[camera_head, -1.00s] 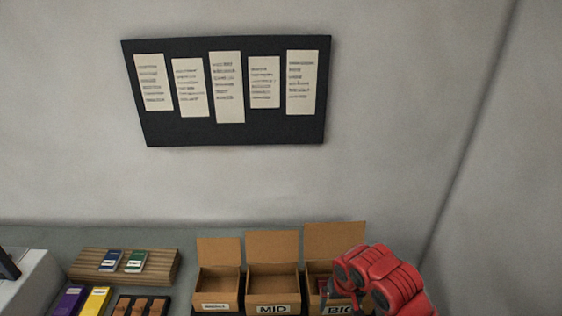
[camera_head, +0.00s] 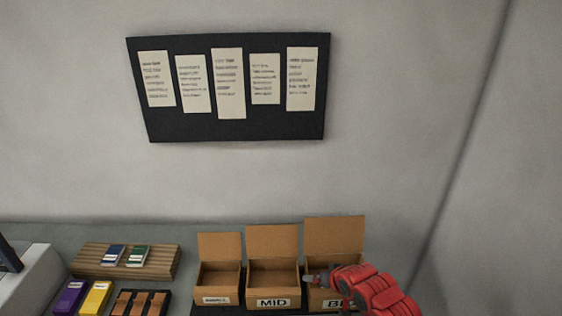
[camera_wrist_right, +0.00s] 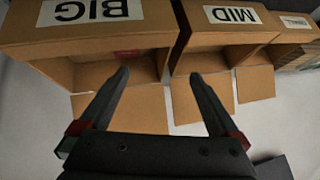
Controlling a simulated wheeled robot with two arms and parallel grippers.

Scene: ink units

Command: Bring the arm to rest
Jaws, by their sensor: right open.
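My right arm is red and comes in at the lower right of the head view. One finger is over the opening of the BIG box (camera_wrist_right: 30,38), the other near the MID box (camera_wrist_right: 218,40). A small red thing (camera_wrist_right: 126,52) shows inside the BIG box. My left gripper is not in view.
The MID box (camera_head: 272,242) and a smaller box (camera_head: 219,245) stand open to the left. A wooden stand (camera_head: 90,262) holds a blue and a green item. Purple (camera_head: 70,297) and yellow (camera_head: 96,298) packs and a dark tray (camera_head: 120,304) lie in front. A black board (camera_head: 230,125) hangs on the wall.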

